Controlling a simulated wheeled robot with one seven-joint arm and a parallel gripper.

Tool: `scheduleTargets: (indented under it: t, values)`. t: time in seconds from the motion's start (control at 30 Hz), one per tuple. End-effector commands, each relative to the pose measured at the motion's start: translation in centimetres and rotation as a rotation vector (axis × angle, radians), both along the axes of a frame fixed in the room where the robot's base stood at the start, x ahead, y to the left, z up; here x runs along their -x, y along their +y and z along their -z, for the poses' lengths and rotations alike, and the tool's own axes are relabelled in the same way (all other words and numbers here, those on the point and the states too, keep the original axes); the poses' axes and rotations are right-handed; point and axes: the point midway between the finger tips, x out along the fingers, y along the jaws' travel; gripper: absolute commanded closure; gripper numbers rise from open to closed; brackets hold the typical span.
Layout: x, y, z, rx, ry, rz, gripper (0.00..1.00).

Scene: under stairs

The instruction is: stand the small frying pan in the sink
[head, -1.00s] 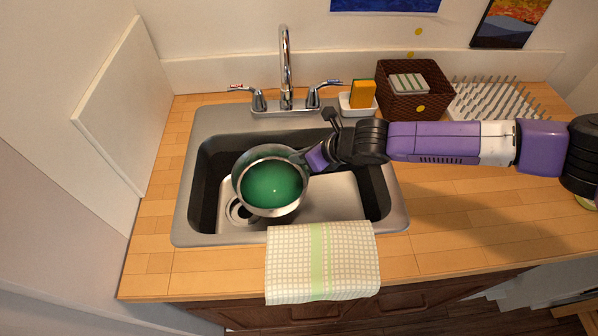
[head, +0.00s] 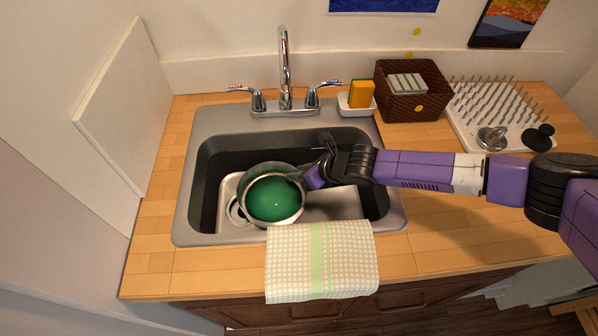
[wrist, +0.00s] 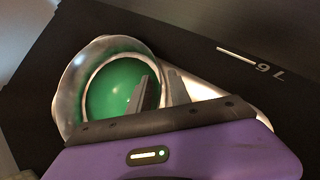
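The small frying pan (head: 273,199), silver outside with a green inside, is within the sink basin (head: 207,165), open side up, over the left and middle of the floor. Whether it touches the floor is unclear. My gripper (head: 301,178) reaches in from the right and is shut on the pan's right rim. In the wrist view, the two grey fingers (wrist: 158,92) straddle the rim of the pan (wrist: 105,85). The pan's handle cannot be made out.
A faucet (head: 285,70) stands behind the sink. A checked towel (head: 322,262) hangs over the front edge. A sponge (head: 361,94) in a white dish, a brown basket (head: 411,103) and a dish rack (head: 497,113) stand at the back right.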

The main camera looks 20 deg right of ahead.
Motion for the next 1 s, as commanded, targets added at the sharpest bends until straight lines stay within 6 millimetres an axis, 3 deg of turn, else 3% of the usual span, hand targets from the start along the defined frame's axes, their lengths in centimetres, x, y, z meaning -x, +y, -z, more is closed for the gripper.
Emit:
scheduleTargets:
  t: [0.47,1.0]
  values:
    - [0.4,-0.3,-0.7,0.000,-0.001,0.000,0.70]
    - [6.1,-3.8,-7.3,0.003,-0.002,-0.001,0.70]
